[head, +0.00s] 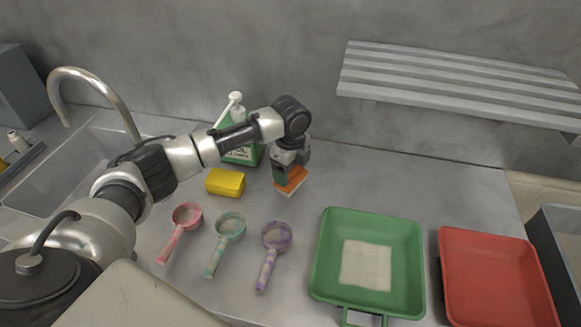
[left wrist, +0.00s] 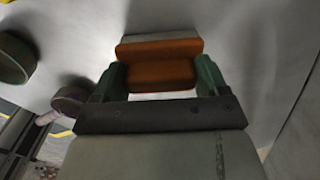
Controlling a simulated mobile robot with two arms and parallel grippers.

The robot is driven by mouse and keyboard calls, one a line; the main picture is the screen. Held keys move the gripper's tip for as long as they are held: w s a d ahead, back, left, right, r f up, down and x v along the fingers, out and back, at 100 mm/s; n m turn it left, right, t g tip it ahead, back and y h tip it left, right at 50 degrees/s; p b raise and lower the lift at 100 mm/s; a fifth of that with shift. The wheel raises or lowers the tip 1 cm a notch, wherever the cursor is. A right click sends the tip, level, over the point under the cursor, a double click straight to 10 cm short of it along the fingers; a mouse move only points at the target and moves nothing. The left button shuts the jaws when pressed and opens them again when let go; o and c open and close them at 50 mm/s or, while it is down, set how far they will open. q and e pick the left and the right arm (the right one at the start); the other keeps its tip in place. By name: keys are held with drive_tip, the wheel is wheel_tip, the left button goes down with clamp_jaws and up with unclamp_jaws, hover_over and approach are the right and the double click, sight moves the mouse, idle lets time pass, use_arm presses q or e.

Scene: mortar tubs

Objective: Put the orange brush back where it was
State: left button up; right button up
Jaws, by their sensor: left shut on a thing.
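The orange brush (head: 291,180) is at the back middle of the counter in the head view, with a pale underside. My left gripper (head: 289,171) is shut on it from above. In the left wrist view, the orange brush (left wrist: 158,72) sits between the two green fingers of the left gripper (left wrist: 160,78). The brush is at or just above the counter; I cannot tell whether it touches. My right gripper is not in view.
Pink (head: 187,215), green (head: 230,225) and purple (head: 277,237) scoops lie in front. A green tub (head: 331,255) and red tub (head: 497,238) are right. A slatted shelf (head: 450,80) hangs above.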

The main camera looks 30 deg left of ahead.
use_arm(q)
drive_tip(key=o, duration=0.9)
drive_tip(key=shift+f, duration=0.1)
wheel_tip(320, 180, up, 12)
drive_tip(key=b, duration=0.1)
